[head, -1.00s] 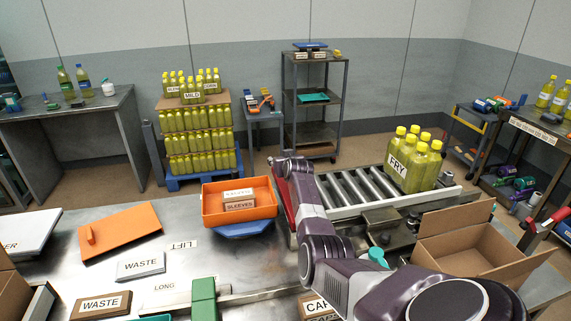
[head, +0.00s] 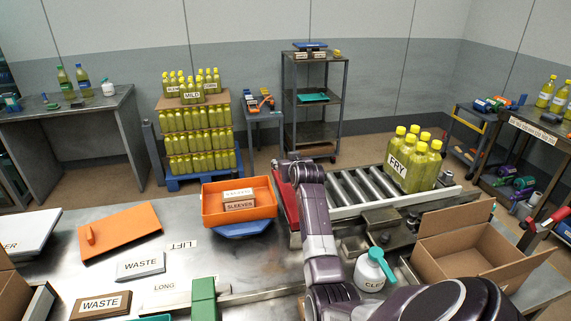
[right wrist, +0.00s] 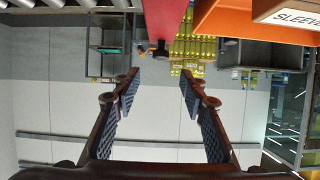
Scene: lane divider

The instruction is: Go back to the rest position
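My right arm (head: 318,225) reaches in from the bottom right of the head view, over the bench beside the roller conveyor. Its far end is by the red part at the conveyor's left end, and its fingers cannot be made out there. In the right wrist view my right gripper (right wrist: 160,92) is open, with its two fingers wide apart and nothing between them. The wall and shelving show behind them. My left gripper is not in view.
An orange tray (head: 208,218) with sleeves boxes sits left of my arm. A white bottle with a teal top (head: 373,270) and an open cardboard box (head: 440,255) are to its right. FRY bottles (head: 415,165) stand on the conveyor (head: 350,190). An orange board (head: 120,228) lies left.

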